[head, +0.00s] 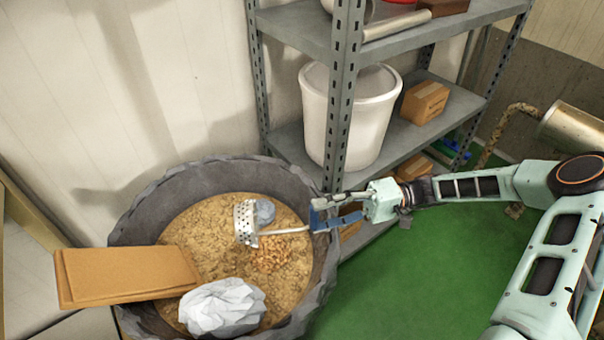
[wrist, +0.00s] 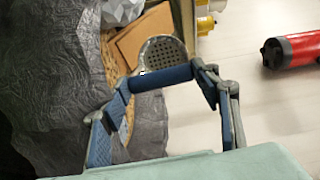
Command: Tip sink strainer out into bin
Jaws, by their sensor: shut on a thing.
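The sink strainer (head: 245,223) is a pale perforated metal bowl on a thin handle, and my gripper (head: 322,218) is shut on the handle's end. The bowl is tipped on its side above the bin (head: 151,205), a wide dark tub with a crinkled lining and brown crumbly fill. A patch of orange-brown bits (head: 272,256) lies on the fill below the strainer. The wrist view shows the perforated strainer (wrist: 162,53) beyond my gripper (wrist: 165,85). Whether anything still clings inside the bowl is hidden.
A grey lump (head: 264,212) shows beside the strainer. A cardboard piece (head: 125,274) and crumpled white paper (head: 222,307) lie in the bin. A metal shelf (head: 343,120) holding a white bucket (head: 345,115) stands close behind. The wrist view shows a red cylinder (wrist: 291,50) on open floor.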

